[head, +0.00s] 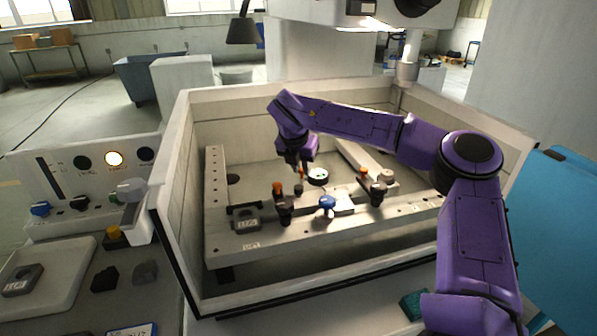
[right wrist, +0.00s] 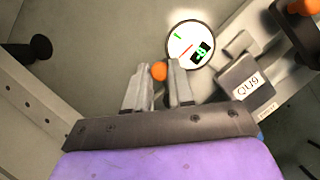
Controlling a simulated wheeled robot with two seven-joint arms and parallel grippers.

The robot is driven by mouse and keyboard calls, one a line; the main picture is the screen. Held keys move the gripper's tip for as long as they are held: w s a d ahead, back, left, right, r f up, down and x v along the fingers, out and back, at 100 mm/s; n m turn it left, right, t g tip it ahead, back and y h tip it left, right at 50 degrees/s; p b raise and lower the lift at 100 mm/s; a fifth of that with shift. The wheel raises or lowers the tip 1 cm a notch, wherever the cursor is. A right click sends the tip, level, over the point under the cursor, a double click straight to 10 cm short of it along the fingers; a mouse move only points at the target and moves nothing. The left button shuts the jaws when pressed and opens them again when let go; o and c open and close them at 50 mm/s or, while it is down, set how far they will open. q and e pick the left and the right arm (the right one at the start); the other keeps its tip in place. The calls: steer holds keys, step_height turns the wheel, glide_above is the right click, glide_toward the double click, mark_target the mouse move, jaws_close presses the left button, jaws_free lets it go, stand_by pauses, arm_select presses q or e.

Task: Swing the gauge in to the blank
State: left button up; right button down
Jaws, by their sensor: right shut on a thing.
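The dial gauge (head: 317,176) has a round white face inside the open machine tank. In the right wrist view the gauge face (right wrist: 190,45) shows green and red marks, just beyond my fingertips. My right gripper (head: 300,169) reaches down beside it, shut on a small orange knob (right wrist: 159,71). A grey block labelled QU9 (right wrist: 242,84) lies right of and below the dial in the wrist view, close to it; whether they touch is unclear. Another labelled block (head: 245,222) sits at the left on the front rail. My left gripper is out of view.
Two dark clamps with orange tops, the left clamp (head: 285,207) and right clamp (head: 376,190), stand on the front rail (head: 310,233). A blue knob (head: 327,203) is between them. Tank walls (head: 176,180) surround the work. A control panel (head: 90,180) stands left.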

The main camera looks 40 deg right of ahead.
steer(key=shift+s+d+m+g+b, duration=0.2)
steer(key=shift+m+g+b, duration=0.15)
steer(key=shift+m, duration=0.45)
steer(key=c, duration=1)
jaws_free()
steer(key=shift+r, duration=0.1)
steer(key=shift+a+r, duration=0.2)
steer(key=shift+r, duration=0.15)
steer(key=b+v, duration=0.1)
steer(key=v, duration=0.8)
steer(key=shift+a+r+b, duration=0.2)
steer(key=shift+r+b, duration=0.05)
steer(key=shift+b, duration=0.05)
steer(key=shift+s, duration=0.1)
